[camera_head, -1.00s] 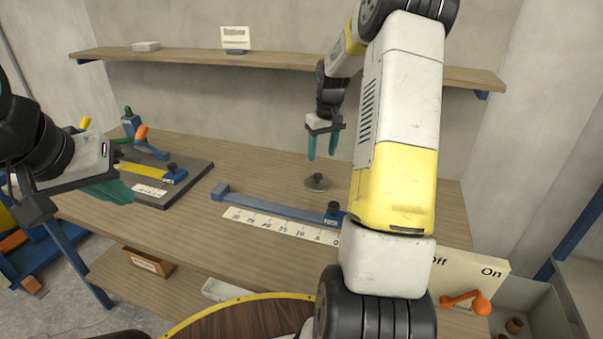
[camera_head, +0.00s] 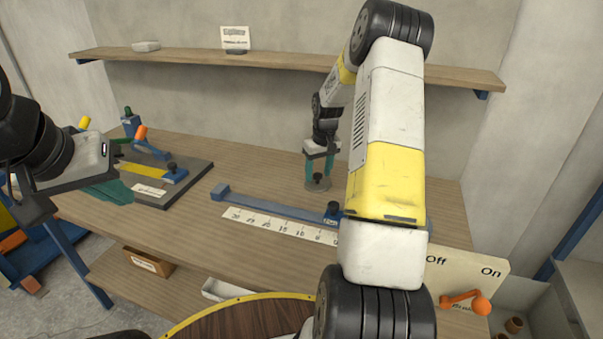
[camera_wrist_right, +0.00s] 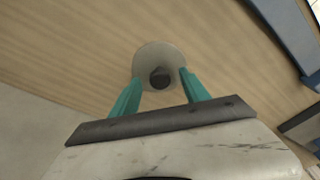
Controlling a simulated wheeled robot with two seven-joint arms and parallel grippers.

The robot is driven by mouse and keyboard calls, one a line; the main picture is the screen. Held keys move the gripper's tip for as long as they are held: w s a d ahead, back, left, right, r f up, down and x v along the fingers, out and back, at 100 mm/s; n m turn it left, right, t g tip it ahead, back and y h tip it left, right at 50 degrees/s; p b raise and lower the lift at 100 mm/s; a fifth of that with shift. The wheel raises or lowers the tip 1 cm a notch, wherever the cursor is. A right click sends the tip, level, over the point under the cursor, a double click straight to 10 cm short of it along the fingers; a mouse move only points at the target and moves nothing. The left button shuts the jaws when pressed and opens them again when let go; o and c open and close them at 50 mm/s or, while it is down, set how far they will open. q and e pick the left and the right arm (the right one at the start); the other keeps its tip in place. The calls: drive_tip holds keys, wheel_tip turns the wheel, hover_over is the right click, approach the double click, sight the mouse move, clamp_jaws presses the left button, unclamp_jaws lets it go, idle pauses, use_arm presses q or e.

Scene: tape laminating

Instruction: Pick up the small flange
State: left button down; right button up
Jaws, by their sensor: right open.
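The small flange (camera_head: 318,184) is a grey disc with a dark raised hub, lying on the wooden table near its back. In the right wrist view the flange (camera_wrist_right: 158,62) lies flat, with its dark hub between and just beyond the fingertips. My right gripper (camera_head: 318,178) points down over the flange with its teal fingers on either side of the hub. In the right wrist view the gripper (camera_wrist_right: 160,78) is open, with a gap between each finger and the hub. My left gripper (camera_head: 110,190) is at the left, and its fingers are too unclear to read.
A blue bar stop (camera_head: 270,204) and a white ruler strip (camera_head: 270,224) lie in front of the flange. A dark fixture board (camera_head: 185,185) with a yellow strip is at the left. A shelf (camera_head: 290,62) runs along the back wall. The table behind the bar is mostly clear.

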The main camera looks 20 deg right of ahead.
clamp_jaws()
drive_tip(key=shift+r, duration=0.1)
